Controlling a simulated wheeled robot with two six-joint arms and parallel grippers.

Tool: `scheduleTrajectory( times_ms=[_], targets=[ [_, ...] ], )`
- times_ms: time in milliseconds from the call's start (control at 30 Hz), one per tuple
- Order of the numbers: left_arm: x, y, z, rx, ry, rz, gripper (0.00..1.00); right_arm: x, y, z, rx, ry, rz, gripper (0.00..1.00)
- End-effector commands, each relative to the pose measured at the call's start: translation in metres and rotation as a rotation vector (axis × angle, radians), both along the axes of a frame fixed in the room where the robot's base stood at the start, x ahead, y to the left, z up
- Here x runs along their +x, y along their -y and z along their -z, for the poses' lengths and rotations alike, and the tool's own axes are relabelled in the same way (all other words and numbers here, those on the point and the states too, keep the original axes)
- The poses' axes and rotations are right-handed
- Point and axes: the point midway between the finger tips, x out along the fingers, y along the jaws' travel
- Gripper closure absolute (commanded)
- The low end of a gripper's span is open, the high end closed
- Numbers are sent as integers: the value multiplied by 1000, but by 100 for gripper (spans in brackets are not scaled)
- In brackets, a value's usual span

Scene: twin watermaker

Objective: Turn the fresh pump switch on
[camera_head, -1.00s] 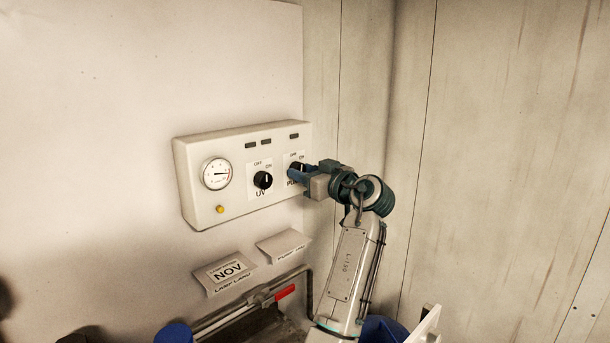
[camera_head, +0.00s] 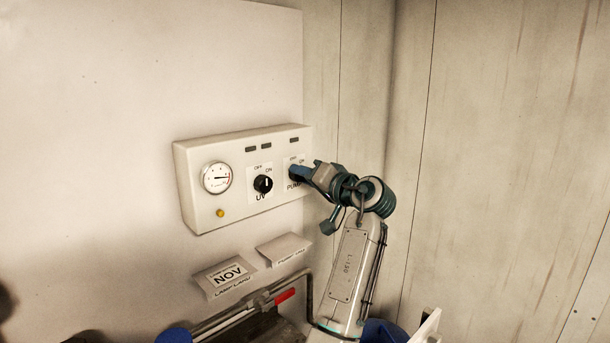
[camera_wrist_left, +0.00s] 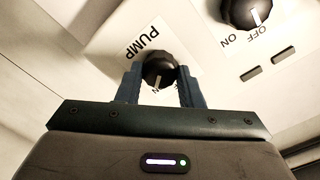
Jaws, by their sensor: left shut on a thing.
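My left gripper (camera_head: 298,172) is shut on this knob, with one blue finger on each side in the left wrist view (camera_wrist_left: 160,80). There the pointer line faces down and slightly left, and the position letters are mostly hidden by the gripper. In the head view the fingers cover most of the knob. My right gripper is not in view.
A second black knob labelled UV (camera_head: 263,184) is close to the left, with a round gauge (camera_head: 216,177) and a yellow button (camera_head: 220,213) further left. Paper labels (camera_head: 226,274) and a pipe with a red handle (camera_head: 285,294) are below. The right wall is bare.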

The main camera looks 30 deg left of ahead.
Motion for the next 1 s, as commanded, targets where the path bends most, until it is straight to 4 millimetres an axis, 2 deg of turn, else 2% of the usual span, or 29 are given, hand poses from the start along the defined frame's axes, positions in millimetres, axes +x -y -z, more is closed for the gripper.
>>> scheduleTrajectory(
  times_ms=[300, 767, 800, 900, 1000],
  targets=[
    [0, 0, -1, 32, -88, 2, 89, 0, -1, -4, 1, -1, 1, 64],
    [0, 0, -1, 36, -101, 2, 89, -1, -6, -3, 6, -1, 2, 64],
    [0, 0, -1, 36, -101, 2, 62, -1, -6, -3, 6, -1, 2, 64],
    [0, 0, -1, 36, -101, 2, 44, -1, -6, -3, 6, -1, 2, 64],
    [0, 0, 0, 36, -101, 1, 44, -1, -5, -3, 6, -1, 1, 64]
  ],
)
